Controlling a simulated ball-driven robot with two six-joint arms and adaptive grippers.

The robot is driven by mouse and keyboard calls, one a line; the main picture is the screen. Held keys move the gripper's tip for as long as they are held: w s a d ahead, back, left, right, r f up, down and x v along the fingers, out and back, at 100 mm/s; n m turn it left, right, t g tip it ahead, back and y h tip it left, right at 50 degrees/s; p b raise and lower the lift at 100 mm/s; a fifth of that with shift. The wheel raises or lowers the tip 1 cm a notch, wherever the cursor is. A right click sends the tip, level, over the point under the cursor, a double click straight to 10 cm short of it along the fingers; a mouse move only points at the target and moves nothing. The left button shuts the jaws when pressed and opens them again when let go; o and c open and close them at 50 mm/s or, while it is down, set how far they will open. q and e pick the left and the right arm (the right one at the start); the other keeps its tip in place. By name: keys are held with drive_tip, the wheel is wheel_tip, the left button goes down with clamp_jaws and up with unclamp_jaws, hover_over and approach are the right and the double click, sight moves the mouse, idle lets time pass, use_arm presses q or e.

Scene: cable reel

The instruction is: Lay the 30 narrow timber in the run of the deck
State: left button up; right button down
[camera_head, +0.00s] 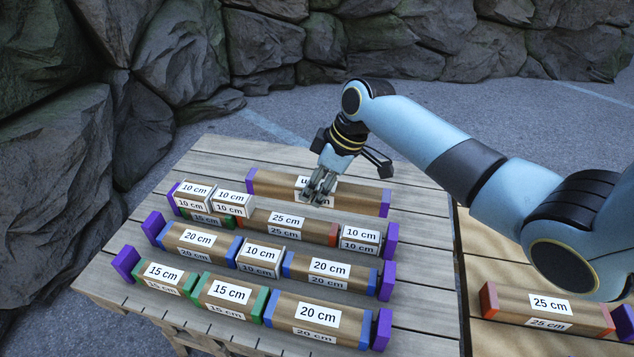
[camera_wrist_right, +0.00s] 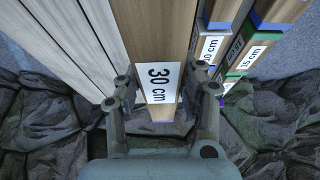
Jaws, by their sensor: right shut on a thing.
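The narrow 30 cm timber (camera_head: 275,187) is a long brown block with purple ends behind the rearmost filled run of the wooden deck (camera_head: 205,152). Its 30 cm label (camera_wrist_right: 159,83) is readable in the right wrist view; in the head view the fingers partly cover it. My right gripper (camera_head: 318,196) is shut across the timber near its middle, with one finger on each side in the wrist view. I cannot tell whether the timber touches the deck or hangs just above it. My left gripper is not in view.
Purple end stops (camera_head: 124,263) bound rows of labelled timbers, including a red-ended 25 cm block (camera_head: 262,228) and blue-ended 20 cm block (camera_head: 320,310). Small 10 cm blocks (camera_head: 195,190) sit at the rear row's left. Another 25 cm timber (camera_head: 565,320) lies right. Rocks (camera_head: 55,175) stand behind.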

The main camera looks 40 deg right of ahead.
wheel_tip(320, 180, down, 6)
drive_tip(key=b, duration=0.4)
drive_tip(key=shift+r+b, duration=0.2)
drive_tip(key=shift+b, duration=0.2)
drive_tip(key=shift+f, duration=0.45)
drive_tip(key=shift+f+b, duration=0.45)
drive_tip(key=shift+f, duration=0.45)
drive_tip(key=c, duration=0.7)
unclamp_jaws()
